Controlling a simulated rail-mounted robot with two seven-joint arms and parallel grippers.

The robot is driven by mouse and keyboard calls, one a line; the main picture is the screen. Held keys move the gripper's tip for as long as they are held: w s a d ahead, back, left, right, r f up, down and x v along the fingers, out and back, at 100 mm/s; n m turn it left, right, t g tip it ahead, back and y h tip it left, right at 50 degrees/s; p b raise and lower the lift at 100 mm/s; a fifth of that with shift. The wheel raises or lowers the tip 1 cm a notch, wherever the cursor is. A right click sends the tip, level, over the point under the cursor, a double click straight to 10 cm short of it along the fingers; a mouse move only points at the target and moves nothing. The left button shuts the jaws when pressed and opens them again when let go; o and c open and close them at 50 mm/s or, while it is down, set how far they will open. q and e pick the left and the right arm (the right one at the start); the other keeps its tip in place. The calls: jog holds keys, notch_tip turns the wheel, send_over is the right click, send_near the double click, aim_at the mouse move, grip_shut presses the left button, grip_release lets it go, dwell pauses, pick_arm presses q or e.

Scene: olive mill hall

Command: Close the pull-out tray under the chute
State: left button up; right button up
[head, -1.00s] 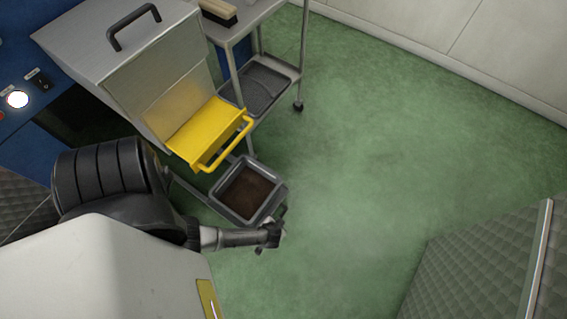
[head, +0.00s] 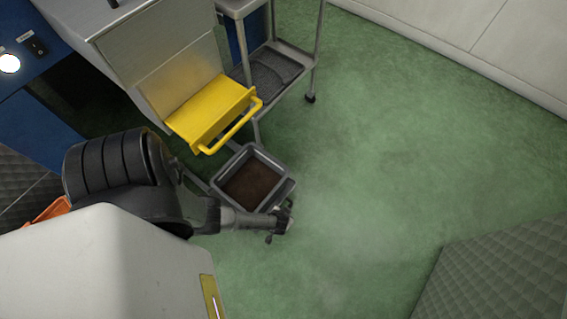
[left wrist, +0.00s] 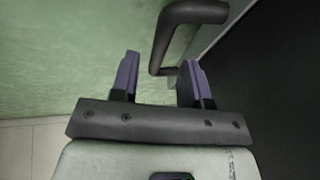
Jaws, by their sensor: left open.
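The pull-out tray (head: 287,188) is a grey square pan with dark brown contents. It stands out on its rails, low under the yellow chute (head: 210,108). My left gripper (head: 281,219) is at the tray's front right corner, with its fingers small and partly unclear in the head view. In the left wrist view the open fingers (left wrist: 160,78) point at a dark curved bar handle (left wrist: 188,14). Its lower end shows just beyond and between the fingertips; I see no grip on it. My right gripper is not in view.
A steel cabinet (head: 165,50) carries the chute. A metal trolley (head: 313,70) with a lower shelf stands beside it. A blue panel (head: 35,110) with a lit button is at left. An orange object (head: 47,211) shows at the left edge. Green floor (head: 390,150) is clear at right.

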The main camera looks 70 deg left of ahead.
pick_arm(q)
jog(key=shift+b+x, duration=0.5)
jog(key=shift+x, duration=0.5)
jog(key=shift+c, duration=0.2)
grip_shut()
jog(key=shift+s, duration=0.1)
